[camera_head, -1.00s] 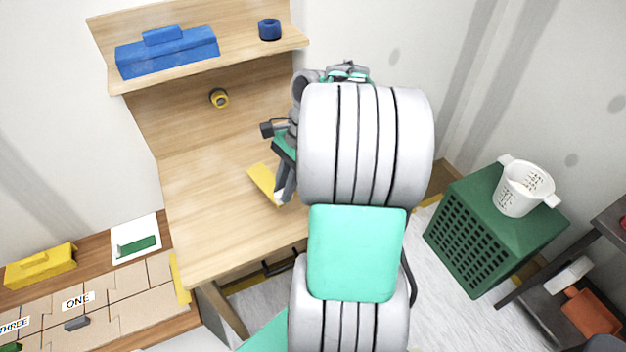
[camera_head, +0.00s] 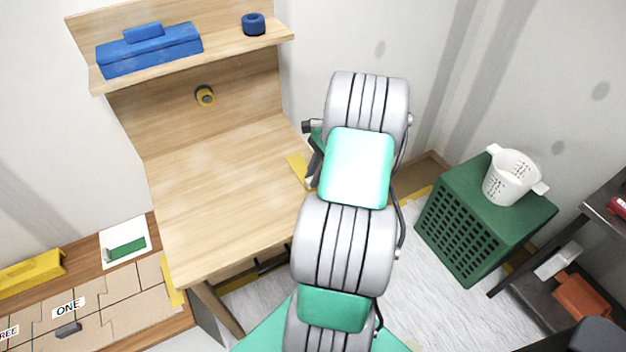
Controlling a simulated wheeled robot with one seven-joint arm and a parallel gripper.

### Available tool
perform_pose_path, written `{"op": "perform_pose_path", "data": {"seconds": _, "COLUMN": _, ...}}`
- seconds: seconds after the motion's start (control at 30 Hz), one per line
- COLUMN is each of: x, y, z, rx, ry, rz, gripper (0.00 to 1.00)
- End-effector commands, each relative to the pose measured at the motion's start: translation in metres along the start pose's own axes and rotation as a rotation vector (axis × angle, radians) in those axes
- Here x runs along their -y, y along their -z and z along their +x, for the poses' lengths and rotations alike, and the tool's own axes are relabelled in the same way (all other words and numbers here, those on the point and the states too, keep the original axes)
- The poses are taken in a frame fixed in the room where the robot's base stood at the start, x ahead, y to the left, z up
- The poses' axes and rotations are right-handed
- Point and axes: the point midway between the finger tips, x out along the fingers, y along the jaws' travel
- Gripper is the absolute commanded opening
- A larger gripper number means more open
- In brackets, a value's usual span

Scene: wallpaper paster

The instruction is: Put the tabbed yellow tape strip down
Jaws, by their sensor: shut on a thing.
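A yellow tape strip (camera_head: 296,168) shows at the right edge of the wooden desk (camera_head: 215,200), over or near its top. My gripper (camera_head: 311,178) is shut on the strip's right end. My arm hides most of the gripper and part of the strip, so I cannot make out its tab. I also cannot tell whether the strip touches the desk.
The desk's middle is clear. Its shelf holds a blue box (camera_head: 150,52) and a blue roll (camera_head: 253,24). A second yellow strip (camera_head: 173,283) lies by cardboard pieces (camera_head: 105,290) at left. A green crate (camera_head: 465,240) bearing a white basket (camera_head: 512,177) stands right.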

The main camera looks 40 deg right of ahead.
Motion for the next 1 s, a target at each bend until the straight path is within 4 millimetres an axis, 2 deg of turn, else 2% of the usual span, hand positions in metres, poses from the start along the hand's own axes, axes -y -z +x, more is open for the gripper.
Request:
{"op": "perform_pose_path", "data": {"seconds": 0.03, "x": -0.0006, "y": 0.0024, "z": 0.0094, "rx": 0.003, "ry": -0.003, "rz": 0.0, "gripper": 0.0}}
{"op": "perform_pose_path", "data": {"seconds": 0.1, "x": -0.0004, "y": 0.0053, "z": 0.0156, "rx": 0.001, "ry": -0.002, "rz": 0.0, "gripper": 0.0}}
{"op": "perform_pose_path", "data": {"seconds": 0.4, "x": -0.0003, "y": 0.0061, "z": 0.018, "rx": 0.001, "ry": -0.001, "rz": -0.001, "gripper": 0.0}}
{"op": "perform_pose_path", "data": {"seconds": 0.43, "x": -0.0002, "y": 0.0062, "z": 0.0183, "rx": 0.001, "ry": -0.001, "rz": -0.001, "gripper": 0.18}}
{"op": "perform_pose_path", "data": {"seconds": 0.7, "x": -0.0002, "y": 0.0061, "z": 0.0178, "rx": 0.001, "ry": -0.001, "rz": -0.001, "gripper": 0.39}}
{"op": "perform_pose_path", "data": {"seconds": 1.0, "x": -0.0001, "y": 0.0052, "z": 0.0126, "rx": 0.0, "ry": 0.0, "rz": -0.001, "gripper": 0.39}}
